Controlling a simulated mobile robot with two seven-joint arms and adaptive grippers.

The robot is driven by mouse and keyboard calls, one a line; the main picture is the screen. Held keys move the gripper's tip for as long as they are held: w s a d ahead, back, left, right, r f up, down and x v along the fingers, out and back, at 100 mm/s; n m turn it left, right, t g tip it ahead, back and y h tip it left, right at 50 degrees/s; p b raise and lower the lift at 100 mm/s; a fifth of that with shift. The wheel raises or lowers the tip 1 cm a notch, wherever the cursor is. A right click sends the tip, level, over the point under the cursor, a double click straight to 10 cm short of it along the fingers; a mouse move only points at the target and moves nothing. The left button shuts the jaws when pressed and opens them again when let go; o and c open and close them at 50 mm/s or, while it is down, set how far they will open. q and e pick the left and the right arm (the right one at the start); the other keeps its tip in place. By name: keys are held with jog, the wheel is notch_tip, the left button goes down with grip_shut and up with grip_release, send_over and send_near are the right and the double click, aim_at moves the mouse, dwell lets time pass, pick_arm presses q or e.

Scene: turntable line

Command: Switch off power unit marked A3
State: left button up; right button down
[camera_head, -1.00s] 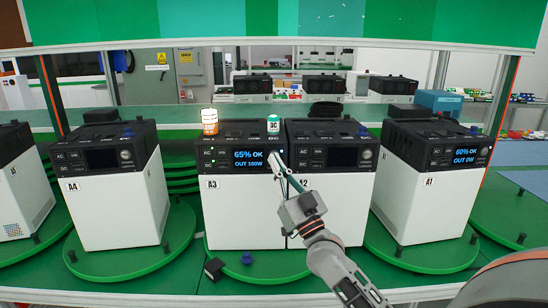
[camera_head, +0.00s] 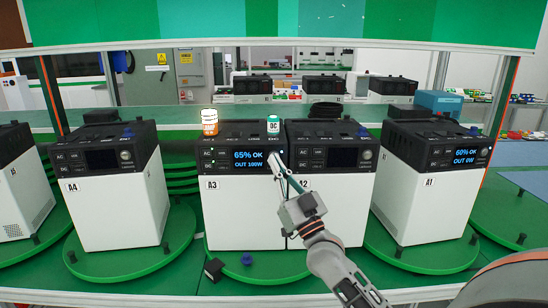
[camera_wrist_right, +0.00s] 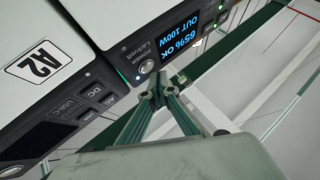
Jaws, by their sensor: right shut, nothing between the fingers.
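Power unit A3 (camera_head: 243,218) is a white box with a black top panel, left of unit A2 (camera_head: 335,215). Its lit screen (camera_head: 249,159) reads 65% OK and OUT 100W, and green lights glow by its left buttons. My right gripper (camera_head: 279,160) is at the right end of A3's panel, fingers closed and empty. In the right wrist view, the fingertips (camera_wrist_right: 157,88) are just by the round power button (camera_wrist_right: 146,67), beside A3's screen (camera_wrist_right: 181,35). I cannot tell whether they touch it. My left gripper is not in view.
Unit A4 (camera_head: 115,210) stands to the left and A1 (camera_head: 415,205) to the right, each on a green turntable. A small black block (camera_head: 214,269) lies in front of A3.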

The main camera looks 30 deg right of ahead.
jog(key=shift+w+d, duration=0.1)
jog(key=shift+w, duration=0.05)
jog(key=shift+w+d, duration=0.15)
jog(key=shift+w, duration=0.1)
jog(key=shift+w+d, duration=0.15)
jog(key=shift+w, duration=0.15)
dwell(0.9)
dwell(0.3)
jog(key=shift+s+a+p, duration=0.4)
jog(key=shift+s+p, duration=0.25)
jog(key=shift+s, duration=0.05)
jog(key=s+a, duration=0.1)
jog(key=s+p, duration=0.1)
jog(key=s+a+p, duration=0.1)
jog(key=s, duration=0.1)
jog(key=shift+s+a, duration=0.1)
jog(key=shift+a, duration=0.2)
